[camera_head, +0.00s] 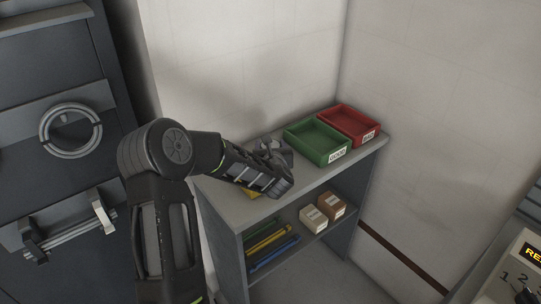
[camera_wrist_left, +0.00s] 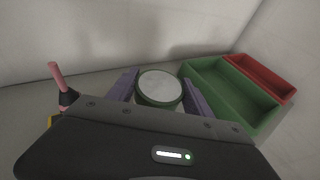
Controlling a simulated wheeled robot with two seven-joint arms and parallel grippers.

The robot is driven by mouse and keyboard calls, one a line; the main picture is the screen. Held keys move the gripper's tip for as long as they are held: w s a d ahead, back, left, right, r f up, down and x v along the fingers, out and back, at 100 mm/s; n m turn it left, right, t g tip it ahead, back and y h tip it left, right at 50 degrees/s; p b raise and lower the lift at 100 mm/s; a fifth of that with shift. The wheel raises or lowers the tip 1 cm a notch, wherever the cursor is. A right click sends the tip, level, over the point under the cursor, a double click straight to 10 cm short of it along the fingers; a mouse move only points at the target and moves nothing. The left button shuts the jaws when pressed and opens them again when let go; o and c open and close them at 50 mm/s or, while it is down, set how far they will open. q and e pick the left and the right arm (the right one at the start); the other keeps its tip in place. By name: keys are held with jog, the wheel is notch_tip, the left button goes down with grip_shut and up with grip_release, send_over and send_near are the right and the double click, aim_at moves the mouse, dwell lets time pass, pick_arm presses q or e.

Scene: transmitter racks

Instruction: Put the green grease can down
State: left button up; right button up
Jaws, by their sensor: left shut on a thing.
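The green grease can (camera_wrist_left: 160,86) shows in the left wrist view as a round pale lid with a green rim. It sits between the two purple-grey fingers of my left gripper (camera_wrist_left: 160,95), which is shut on it. In the head view my left gripper (camera_head: 274,158) is over the top of the grey shelf unit (camera_head: 310,187), left of the green tray. The can is hidden or too dark to make out there. Whether its base touches the shelf top cannot be told. My right gripper is not in view.
A green tray (camera_head: 318,142) and a red tray (camera_head: 349,124), both apparently empty, stand on the shelf top right of my gripper. A pink-handled tool (camera_wrist_left: 63,86) stands at left. Small boxes (camera_head: 313,218) sit on the lower shelf. The front right top is bare.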

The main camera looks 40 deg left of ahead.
pick_arm(q)
grip_shut()
jog(key=shift+r, duration=0.15)
notch_tip(320, 180, up, 10)
jog(key=shift+f+b, duration=0.1)
jog(key=shift+b, duration=0.6)
dwell(0.4)
